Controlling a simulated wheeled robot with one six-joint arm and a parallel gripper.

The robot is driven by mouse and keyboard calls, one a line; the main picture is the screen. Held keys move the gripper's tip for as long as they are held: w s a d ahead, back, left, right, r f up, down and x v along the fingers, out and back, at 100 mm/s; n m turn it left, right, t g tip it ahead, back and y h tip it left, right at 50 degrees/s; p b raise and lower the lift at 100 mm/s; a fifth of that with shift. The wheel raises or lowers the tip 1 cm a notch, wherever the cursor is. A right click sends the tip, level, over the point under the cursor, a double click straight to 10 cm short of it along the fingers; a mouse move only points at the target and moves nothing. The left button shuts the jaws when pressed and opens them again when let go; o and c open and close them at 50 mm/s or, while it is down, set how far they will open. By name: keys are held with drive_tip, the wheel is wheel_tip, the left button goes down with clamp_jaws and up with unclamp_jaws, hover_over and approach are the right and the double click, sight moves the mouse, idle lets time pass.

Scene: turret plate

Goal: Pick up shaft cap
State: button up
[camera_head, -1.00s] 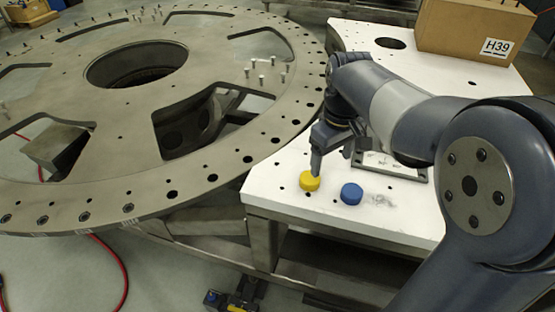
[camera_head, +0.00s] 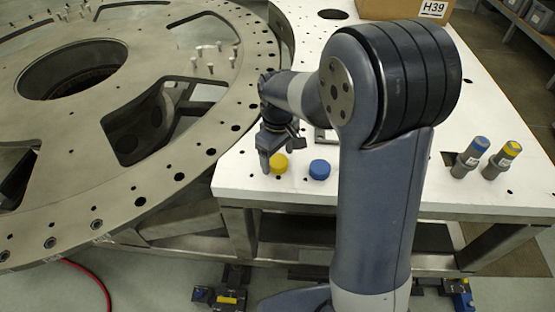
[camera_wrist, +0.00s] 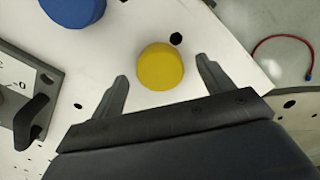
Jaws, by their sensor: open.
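A yellow shaft cap (camera_head: 279,163) stands on the white table (camera_head: 455,195) near its front left corner. A blue shaft cap (camera_head: 319,169) stands a little to its right. My gripper (camera_head: 274,162) is just at the left of the yellow cap and above the table in the head view. In the wrist view my gripper (camera_wrist: 163,88) is open, and the yellow cap (camera_wrist: 160,67) shows ahead of and between its fingertips, touching neither. The blue cap (camera_wrist: 73,8) is at the upper left there, partly cut off.
Two grey cylinders, one blue-topped (camera_head: 470,157) and one yellow-topped (camera_head: 502,160), stand at the table's right. A large grey turret plate (camera_head: 190,150) with holes and pins lies left. A cardboard box (camera_head: 385,8) is at the back. A grey bracket (camera_wrist: 30,95) lies near the caps.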

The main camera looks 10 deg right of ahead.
drive_tip(key=shift+f, duration=0.6)
drive_tip(key=shift+c, duration=0.4)
drive_tip(key=c, duration=0.9)
